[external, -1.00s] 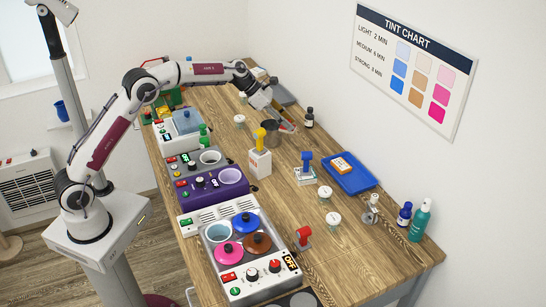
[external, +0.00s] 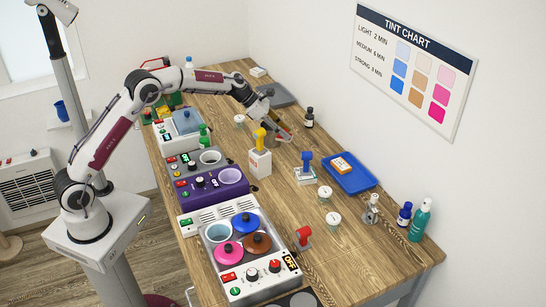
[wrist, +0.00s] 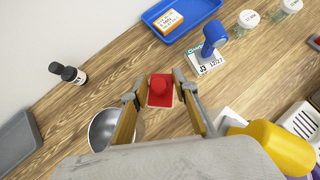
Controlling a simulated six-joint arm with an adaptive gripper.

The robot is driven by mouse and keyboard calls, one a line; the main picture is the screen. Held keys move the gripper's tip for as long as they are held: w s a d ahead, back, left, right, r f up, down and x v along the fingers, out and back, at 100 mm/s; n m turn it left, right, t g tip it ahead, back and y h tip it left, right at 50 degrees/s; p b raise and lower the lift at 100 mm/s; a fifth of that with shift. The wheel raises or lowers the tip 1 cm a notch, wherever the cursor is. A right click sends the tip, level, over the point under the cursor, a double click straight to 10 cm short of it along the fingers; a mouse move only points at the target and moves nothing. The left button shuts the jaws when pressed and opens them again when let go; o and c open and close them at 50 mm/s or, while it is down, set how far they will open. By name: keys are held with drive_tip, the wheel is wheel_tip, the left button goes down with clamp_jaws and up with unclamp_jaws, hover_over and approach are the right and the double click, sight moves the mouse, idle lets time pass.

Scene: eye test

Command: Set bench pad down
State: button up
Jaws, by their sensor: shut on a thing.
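In the external view my gripper (external: 284,136) is low over the far part of the wooden bench (external: 335,255), pointing down at a slant. There the pad is mostly hidden by the fingers. I cannot tell whether its underside touches the bench.
A metal bowl (wrist: 103,130) stands close beside my fingers. A blue tray (external: 356,178) holds an orange-and-white box (external: 341,165). A dark bottle (external: 309,117) is near the wall. Bare wood lies between them.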

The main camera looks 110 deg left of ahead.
sight(279, 137)
drive_tip(key=shift+f, duration=2.3)
drive_tip(key=shift+f, duration=2.5)
drive_tip(key=o, duration=1.2)
drive_tip(key=shift+f, duration=0.1)
drive_tip(key=shift+s+r, duration=0.1)
drive_tip(key=shift+r, duration=0.1)
drive_tip(key=shift+s+d+r, duration=0.1)
drive_tip(key=shift+s+r, duration=0.2)
drive_tip(key=shift+r, duration=0.1)
drive_tip(key=v, duration=1)
drive_tip(key=shift+s+r, duration=0.25)
drive_tip(key=shift+r, duration=0.05)
